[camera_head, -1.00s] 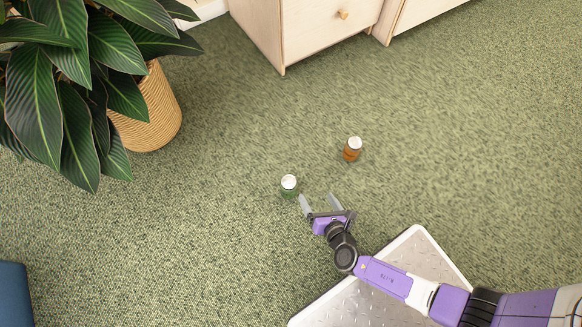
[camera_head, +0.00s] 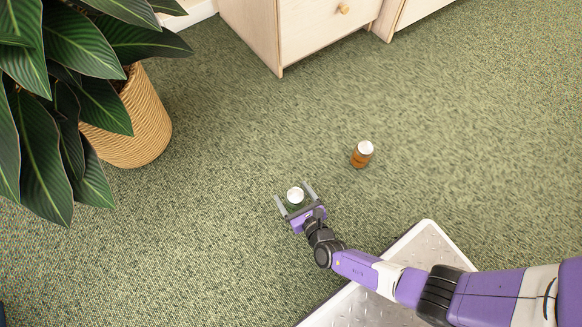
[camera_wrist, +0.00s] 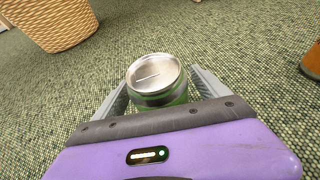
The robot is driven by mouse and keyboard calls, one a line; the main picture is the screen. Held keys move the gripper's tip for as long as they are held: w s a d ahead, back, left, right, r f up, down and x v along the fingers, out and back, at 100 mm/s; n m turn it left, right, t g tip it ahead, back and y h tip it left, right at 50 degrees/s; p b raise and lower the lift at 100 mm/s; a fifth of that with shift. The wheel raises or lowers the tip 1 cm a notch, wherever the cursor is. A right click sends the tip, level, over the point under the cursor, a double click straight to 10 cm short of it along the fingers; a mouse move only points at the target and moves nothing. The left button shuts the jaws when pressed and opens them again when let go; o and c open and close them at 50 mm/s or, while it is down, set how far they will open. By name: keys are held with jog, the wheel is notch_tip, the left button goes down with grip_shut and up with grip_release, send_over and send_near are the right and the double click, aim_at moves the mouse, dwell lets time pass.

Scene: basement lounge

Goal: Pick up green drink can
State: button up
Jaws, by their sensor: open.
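The green drink can (camera_head: 295,196) stands upright on the carpet with its silver top showing. It also shows in the wrist view (camera_wrist: 157,82), where its green side is partly hidden by my gripper's body. My gripper (camera_head: 295,194) is open, with one grey finger on each side of the can. In the wrist view the fingers (camera_wrist: 160,88) flank the can. The right finger looks close to it; I cannot tell whether either touches.
A leafy plant in a woven basket (camera_head: 136,125) is at the upper left. A pale wooden cabinet (camera_head: 300,35) is at the back. The carpet between is clear.

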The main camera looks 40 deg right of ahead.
jog(key=shift+w+d+f, duration=0.1)
jog(key=shift+w+f, duration=0.1)
jog(key=shift+w, duration=0.35)
jog(key=c, duration=1.4)
jog(key=shift+c, duration=0.2)
jog(key=shift+r, duration=0.1)
